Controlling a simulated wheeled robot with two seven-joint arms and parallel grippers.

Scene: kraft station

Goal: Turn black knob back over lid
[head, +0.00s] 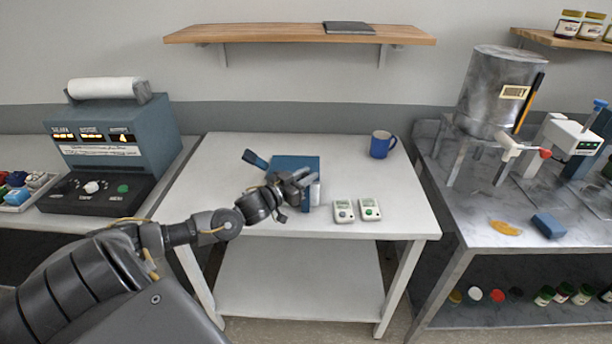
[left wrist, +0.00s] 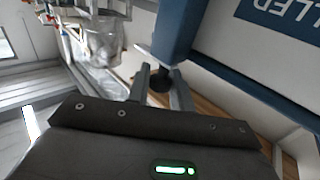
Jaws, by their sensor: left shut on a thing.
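In the left wrist view the two fingers of my left gripper (left wrist: 161,88) are closed around a small black knob (left wrist: 159,77). The knob sits beside a blue bar (left wrist: 176,30) of the device. I cannot tell which part is the lid or how the knob lies to it. My right gripper is not in view.
Two small white devices with green buttons (head: 343,211) (head: 370,210) lie right of the gripper. A blue mug (head: 382,144) stands at the table's back right. A wooden shelf (head: 300,34) hangs above. The table's front left is partly under my arm.

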